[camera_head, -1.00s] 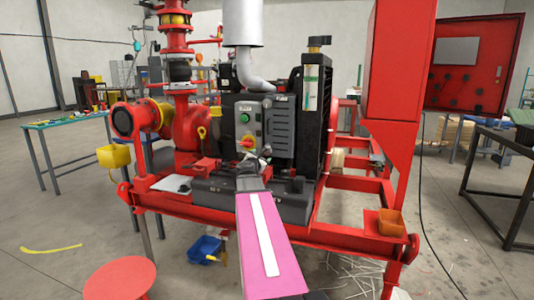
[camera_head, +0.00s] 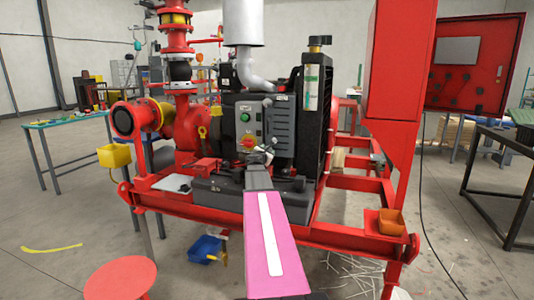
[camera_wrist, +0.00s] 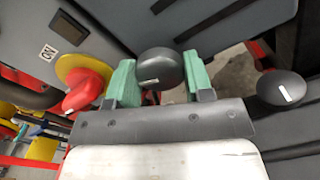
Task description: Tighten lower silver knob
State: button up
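A dark grey rounded knob (camera_wrist: 160,68) with a small white mark shows between the fingertips of my gripper (camera_wrist: 161,80) in the wrist view. The green fingertips stand apart, one on each side of it. Almost no gap shows, and I cannot tell if both fingers press on it. A second dark grey knob (camera_wrist: 282,88) with a white mark is to the right, clear of my fingers. In the head view, my gripper (camera_head: 262,152) is small in front of the control box (camera_head: 248,120), and the knobs are too small to tell apart.
A red knob on a yellow disc (camera_wrist: 82,88) sits close left of my left finger; it also shows on the box in the head view (camera_head: 247,142). The red skid frame (camera_head: 350,238) runs below my arm. A black radiator (camera_head: 312,125) stands to the right.

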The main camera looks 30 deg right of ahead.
jog(key=shift+c, duration=0.6)
jog(key=n, duration=1)
jog(key=shift+n, duration=0.3)
dwell(0.3)
jog(key=o, duration=0.9)
jog(key=shift+o, duration=0.2)
